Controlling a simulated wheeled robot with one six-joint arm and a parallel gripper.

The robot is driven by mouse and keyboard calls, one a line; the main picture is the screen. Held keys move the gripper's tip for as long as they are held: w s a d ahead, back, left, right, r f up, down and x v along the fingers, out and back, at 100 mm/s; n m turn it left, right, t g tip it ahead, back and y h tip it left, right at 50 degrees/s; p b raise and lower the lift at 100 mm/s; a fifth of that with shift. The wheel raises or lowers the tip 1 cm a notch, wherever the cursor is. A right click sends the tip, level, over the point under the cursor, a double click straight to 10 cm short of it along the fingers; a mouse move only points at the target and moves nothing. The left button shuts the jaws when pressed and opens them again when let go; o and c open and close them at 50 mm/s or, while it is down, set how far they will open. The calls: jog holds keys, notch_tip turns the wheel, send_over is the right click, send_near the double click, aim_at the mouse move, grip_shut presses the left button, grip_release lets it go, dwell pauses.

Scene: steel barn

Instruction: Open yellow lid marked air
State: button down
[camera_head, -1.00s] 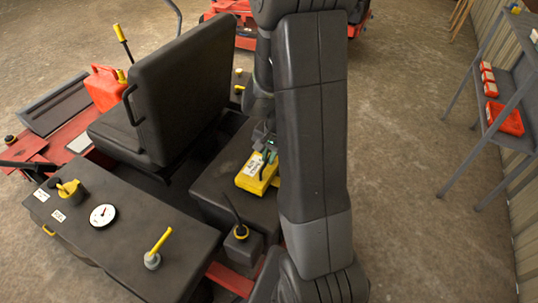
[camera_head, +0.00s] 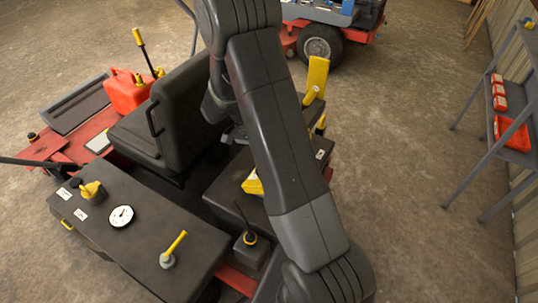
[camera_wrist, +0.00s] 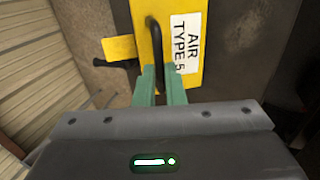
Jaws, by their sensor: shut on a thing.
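The yellow lid (camera_wrist: 195,75), with a white label reading "AIR TYPE 5" (camera_wrist: 185,43) and a black bar handle (camera_wrist: 152,40), fills the upper middle of the wrist view. My gripper (camera_wrist: 160,85) has its green fingers closed on the near end of the handle. In the head view a small yellow part, which looks like the lid (camera_head: 252,184), shows at the left edge of my arm. My arm hides the rest and the gripper there. I cannot tell how far the lid is tilted.
A dark seat (camera_head: 195,115) and a dark console with a gauge (camera_head: 121,216) stand to the left. A black lever (camera_head: 249,238) rises close to my arm. A yellow upright panel (camera_head: 316,78) shows beyond the arm. A shelf (camera_head: 515,75) stands right, with clear floor between.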

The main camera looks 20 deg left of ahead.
jog(key=shift+w+a+h, duration=0.1)
jog(key=shift+a+h, duration=0.5)
jog(key=shift+a, duration=0.4)
jog(key=shift+a+f+b, duration=0.25)
jog(key=shift+a+b, duration=0.35)
jog(key=shift+a, duration=0.7)
jog(key=c, duration=1.5)
grip_release()
jog(key=shift+a+f, duration=0.1)
jog(key=shift+w+r, duration=0.1)
jog(key=shift+r, duration=0.1)
notch_tip(320, 180, up, 10)
jog(key=b, duration=0.1)
